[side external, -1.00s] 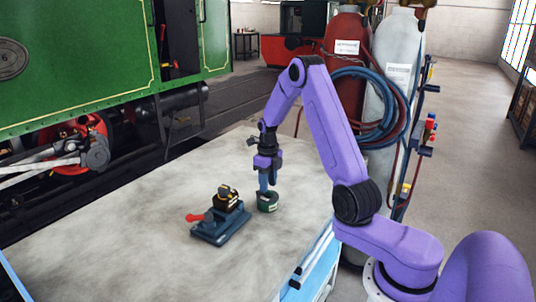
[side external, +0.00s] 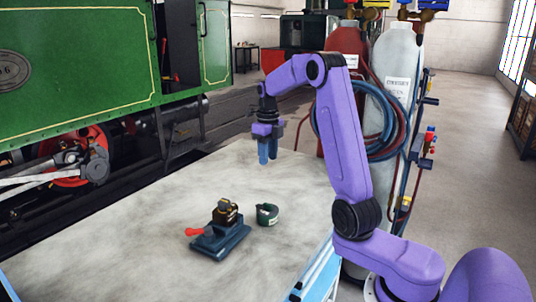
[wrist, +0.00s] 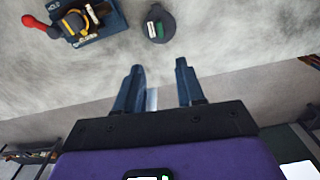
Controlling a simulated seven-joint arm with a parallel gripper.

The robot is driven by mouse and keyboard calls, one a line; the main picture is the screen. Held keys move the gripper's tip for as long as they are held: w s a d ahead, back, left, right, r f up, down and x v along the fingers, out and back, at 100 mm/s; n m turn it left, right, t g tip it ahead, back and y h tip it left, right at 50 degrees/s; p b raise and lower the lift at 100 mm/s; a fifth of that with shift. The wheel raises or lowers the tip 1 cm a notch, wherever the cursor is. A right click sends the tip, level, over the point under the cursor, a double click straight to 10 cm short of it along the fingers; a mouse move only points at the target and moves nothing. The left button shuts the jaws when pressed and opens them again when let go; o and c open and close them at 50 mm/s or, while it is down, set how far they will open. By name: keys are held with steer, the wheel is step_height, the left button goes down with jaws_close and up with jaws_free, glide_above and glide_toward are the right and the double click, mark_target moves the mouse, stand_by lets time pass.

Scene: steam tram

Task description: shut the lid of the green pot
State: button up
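The small dark green pot (side external: 267,215) stands upright on the grey table, to the right of a blue vise. It also shows at the top of the wrist view (wrist: 161,24), with a pale mark on its side. Its dark top is too small to tell clearly whether the lid is open or shut. My gripper (side external: 268,160) is raised above the table, beyond the pot and apart from it. In the wrist view my gripper (wrist: 159,66) has its two blue fingers apart with nothing between them.
The table (side external: 120,245) is otherwise clear. A green tram stands behind at the left, and gas cylinders (side external: 396,80) stand behind my arm.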

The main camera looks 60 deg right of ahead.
steer(key=c, duration=0.6)
steer(key=shift+d+f+n, duration=0.1)
steer(key=shift+d+n, duration=0.1)
steer(key=shift+n, duration=0.1)
jaws_close()
steer(key=n+y, duration=0.2)
steer(key=n, duration=0.6)
glide_above(275, 206)
steer(key=d, duration=0.3)
step_height(275, 206, down, 4)
steer(key=r, duration=0.1)
steer(key=d+f+n+y, duration=0.2)
steer(key=d+f+n, duration=0.3)
steer(key=n, duration=0.5)
steer(key=x, duration=0.6)
steer(key=a+x, duration=0.1)
steer(key=x, duration=0.2)
steer(key=shift+s, duration=0.2)
steer(key=a, duration=0.2)
steer(key=shift+w+a+r, duration=0.1)
steer(key=shift+a+r, duration=0.1)
steer(key=shift+a, duration=0.7)
